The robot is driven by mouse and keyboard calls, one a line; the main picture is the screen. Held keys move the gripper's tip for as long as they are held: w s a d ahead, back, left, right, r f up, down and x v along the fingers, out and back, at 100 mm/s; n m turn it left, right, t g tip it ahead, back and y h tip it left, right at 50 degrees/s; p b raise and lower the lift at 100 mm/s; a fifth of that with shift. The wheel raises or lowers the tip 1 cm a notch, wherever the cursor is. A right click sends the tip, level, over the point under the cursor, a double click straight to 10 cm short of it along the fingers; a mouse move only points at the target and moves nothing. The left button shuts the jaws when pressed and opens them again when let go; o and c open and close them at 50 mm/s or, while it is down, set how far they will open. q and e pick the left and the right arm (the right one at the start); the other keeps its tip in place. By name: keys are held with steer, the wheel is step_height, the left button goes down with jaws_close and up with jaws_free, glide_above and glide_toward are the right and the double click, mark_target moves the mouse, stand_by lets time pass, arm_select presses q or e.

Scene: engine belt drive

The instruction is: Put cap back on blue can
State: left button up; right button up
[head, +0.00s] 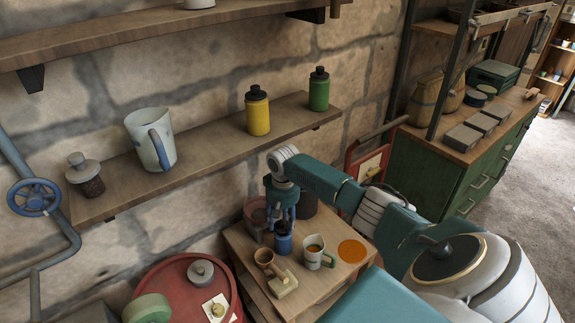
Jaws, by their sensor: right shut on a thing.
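The blue can (283,245) stands upright on the small wooden table, beside a white mug. My right gripper (283,221) points straight down over it, with its fingers at the can's top. It is shut on a small dark piece that looks like the can's cap, mostly hidden between the fingers. I cannot tell whether the cap is seated on the can or just above it. My left gripper is not in view.
A yellow can (257,112) and green can (319,90) stand on the wall shelf (208,149) above.

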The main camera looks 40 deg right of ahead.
mark_target(282, 224)
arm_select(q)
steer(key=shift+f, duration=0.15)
arm_select(e)
steer(key=shift+f, duration=0.45)
steer(key=o, duration=0.9)
steer(key=shift+r, duration=0.2)
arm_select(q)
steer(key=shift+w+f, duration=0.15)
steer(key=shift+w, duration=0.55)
arm_select(e)
steer(key=r, duration=0.7)
steer(key=shift+s+a+r, duration=0.25)
steer(key=shift+s+r, duration=0.1)
steer(key=shift+r, duration=0.05)
steer(key=shift+a, duration=0.1)
